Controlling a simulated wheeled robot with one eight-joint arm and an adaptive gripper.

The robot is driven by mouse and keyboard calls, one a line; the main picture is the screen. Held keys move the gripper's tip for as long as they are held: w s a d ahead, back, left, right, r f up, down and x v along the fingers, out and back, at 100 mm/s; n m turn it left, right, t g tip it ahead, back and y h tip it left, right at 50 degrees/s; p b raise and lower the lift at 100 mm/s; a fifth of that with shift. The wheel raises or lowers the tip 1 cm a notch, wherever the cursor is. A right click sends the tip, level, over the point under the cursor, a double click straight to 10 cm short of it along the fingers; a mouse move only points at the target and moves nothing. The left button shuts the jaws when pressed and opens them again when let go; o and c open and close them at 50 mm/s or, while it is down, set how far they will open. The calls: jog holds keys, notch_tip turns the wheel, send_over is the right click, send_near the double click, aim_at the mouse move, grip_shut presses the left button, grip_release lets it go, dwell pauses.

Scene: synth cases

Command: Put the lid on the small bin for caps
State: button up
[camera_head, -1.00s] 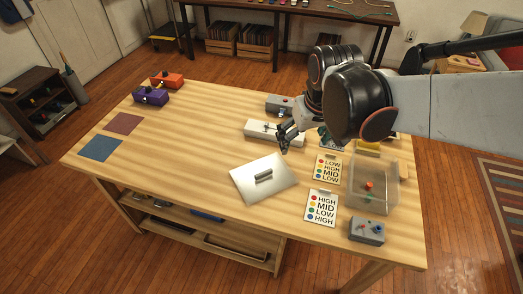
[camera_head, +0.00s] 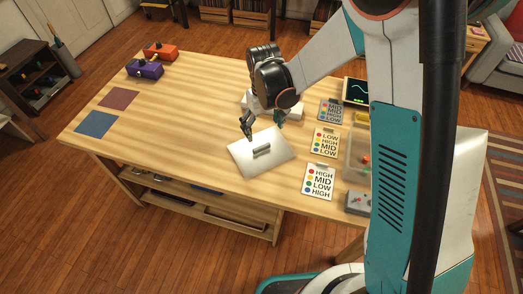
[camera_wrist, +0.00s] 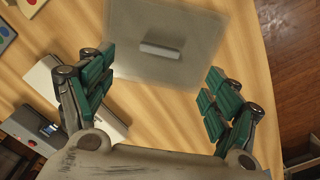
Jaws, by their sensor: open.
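The lid (camera_head: 245,158) is a flat square silvery plate with a bar handle (camera_head: 261,152) on top. It lies flat on the wooden table. It also shows in the wrist view (camera_wrist: 135,68), with its handle (camera_wrist: 162,49) ahead of my fingers. My gripper (camera_head: 263,128) is open and empty, above the table by the lid's far edge. In the wrist view my gripper (camera_wrist: 155,98) has its two green-padded fingers wide apart, with the handle beyond the gap. The clear bin (camera_head: 355,153) stands at the table's right with a red item inside; my arm hides part of it.
Several cards with coloured dots (camera_head: 319,182) stand between lid and bin. A grey control box (camera_head: 358,202) is at the front right. A white box (camera_head: 292,111) is behind my gripper. Orange (camera_head: 161,51) and purple (camera_head: 145,69) boxes sit far left.

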jog(key=b, duration=0.1)
send_over(262, 146)
jog(key=f, duration=0.5)
jog(key=shift+s+d+f, duration=0.1)
jog(key=shift+s+f, duration=0.05)
jog(key=shift+s, duration=0.25)
jog(key=f+b, duration=0.2)
jog(key=f, duration=0.1)
jog(key=f+b, duration=0.1)
jog(key=f, duration=0.1)
jog(key=shift+w+a+f, duration=0.1)
jog(key=shift+w+a, duration=0.1)
jog(key=shift+w, duration=0.15)
jog(key=c, duration=1.2)
